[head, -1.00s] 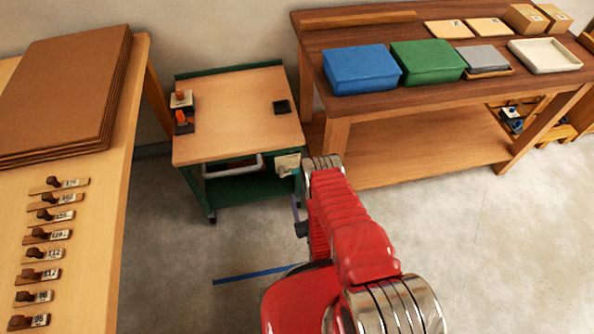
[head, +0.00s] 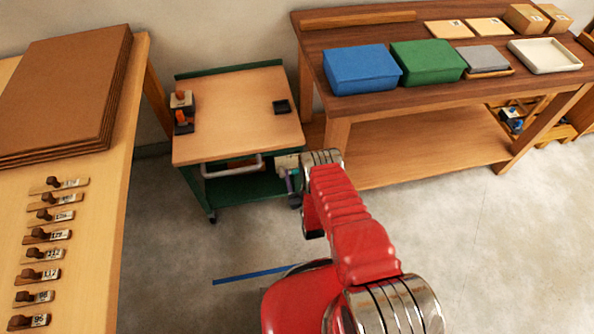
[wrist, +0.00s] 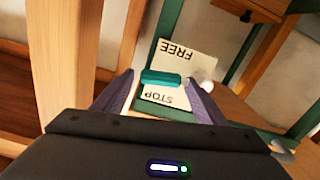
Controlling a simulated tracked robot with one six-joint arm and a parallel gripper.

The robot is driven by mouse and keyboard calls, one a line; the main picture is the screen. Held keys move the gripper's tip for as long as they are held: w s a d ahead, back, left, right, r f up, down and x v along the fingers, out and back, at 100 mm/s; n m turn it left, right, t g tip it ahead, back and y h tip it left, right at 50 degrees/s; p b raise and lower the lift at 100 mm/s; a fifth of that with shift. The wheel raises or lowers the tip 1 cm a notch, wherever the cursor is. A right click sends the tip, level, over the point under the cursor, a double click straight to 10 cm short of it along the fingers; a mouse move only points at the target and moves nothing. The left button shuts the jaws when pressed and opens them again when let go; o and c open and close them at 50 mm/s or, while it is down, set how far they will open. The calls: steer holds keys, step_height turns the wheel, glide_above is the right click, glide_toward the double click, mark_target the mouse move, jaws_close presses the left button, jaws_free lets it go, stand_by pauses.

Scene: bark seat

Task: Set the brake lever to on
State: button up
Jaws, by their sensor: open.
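The brake lever shows in the wrist view as a teal bar (wrist: 166,79) across a pale plate (wrist: 185,62) marked FREE at the upper end and STOP at the lower end, lettering upside down. The bar lies between the two words. My gripper (wrist: 160,97) is open, its purple fingers on either side of the bar's lower area; I cannot tell whether they touch it. In the head view the plate (head: 287,162) sits at the front right corner of the green cart (head: 243,190), and my wrist partly hides that corner.
A brown workbench (head: 420,110) stands close on the right. The floor in front is clear.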

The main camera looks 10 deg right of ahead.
steer(key=shift+w, duration=0.8)
steer(key=shift+c, duration=0.2)
